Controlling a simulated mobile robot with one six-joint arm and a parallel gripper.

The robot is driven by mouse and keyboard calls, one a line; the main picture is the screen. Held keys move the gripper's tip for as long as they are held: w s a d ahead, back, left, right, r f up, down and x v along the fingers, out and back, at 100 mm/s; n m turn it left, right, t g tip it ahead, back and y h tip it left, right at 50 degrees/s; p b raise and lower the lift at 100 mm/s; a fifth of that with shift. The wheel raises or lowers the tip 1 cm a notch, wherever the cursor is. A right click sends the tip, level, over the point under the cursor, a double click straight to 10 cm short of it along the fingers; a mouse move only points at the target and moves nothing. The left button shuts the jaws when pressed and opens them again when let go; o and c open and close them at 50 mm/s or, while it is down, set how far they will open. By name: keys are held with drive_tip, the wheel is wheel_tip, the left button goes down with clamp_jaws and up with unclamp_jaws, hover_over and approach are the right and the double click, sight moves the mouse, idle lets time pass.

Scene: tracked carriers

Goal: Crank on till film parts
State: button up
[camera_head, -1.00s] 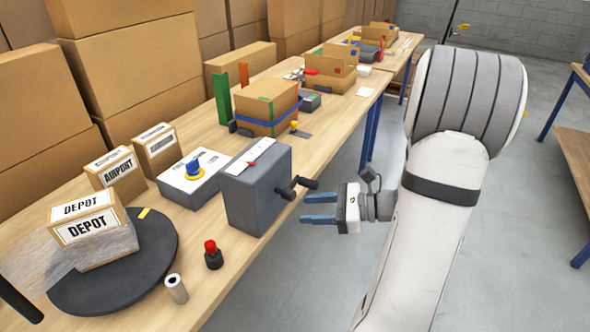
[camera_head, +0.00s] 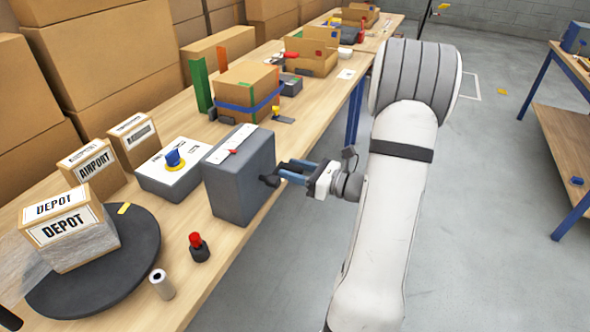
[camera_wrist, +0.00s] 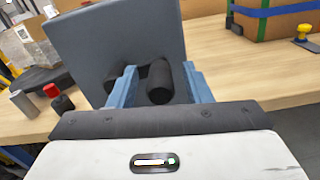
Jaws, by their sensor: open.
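The grey crank box (camera_head: 238,176) stands at the table's front edge, with a white strip and red pointer on top. Its black crank (camera_head: 268,181) sticks out on the right side. My gripper (camera_head: 290,173) is open at the crank. In the wrist view the black crank handle (camera_wrist: 159,82) lies between the two blue fingers, which are not closed on it. A DEPOT carton (camera_head: 72,230) stands on the black turntable (camera_head: 135,250) with clear film around its lower part. Film stretches faintly left of the carton; whether it is whole is hard to tell.
A grey-white box with a blue knob (camera_head: 175,165) and an AIRPORT carton (camera_head: 92,166) stand behind. A blue-strapped carton (camera_head: 246,90) stands farther along.

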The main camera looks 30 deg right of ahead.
drive_tip(key=shift+c, duration=0.5)
clamp_jaws()
drive_tip(key=n+b, duration=0.1)
drive_tip(key=r+n+b, duration=0.1)
drive_tip(key=n, duration=0.1)
drive_tip(key=shift+s+a+b, duration=0.1)
drive_tip(key=shift+a+b, duration=0.05)
drive_tip(key=shift+b, duration=0.2)
drive_tip(key=shift+s+a+r+n+b, duration=0.15)
drive_tip(key=shift+r+n+b, duration=0.2)
drive_tip(key=shift+n, duration=0.2)
drive_tip(key=shift+s+a+r+n+b, duration=0.1)
drive_tip(key=shift+r+n+b, duration=0.2)
drive_tip(key=shift+n, duration=0.25)
drive_tip(key=shift+w, duration=0.1)
drive_tip(key=shift+o, duration=0.5)
unclamp_jaws()
drive_tip(key=shift+d, duration=0.1)
drive_tip(key=v, duration=0.7)
drive_tip(key=shift+s+d, duration=0.2)
drive_tip(key=shift+s, duration=0.15)
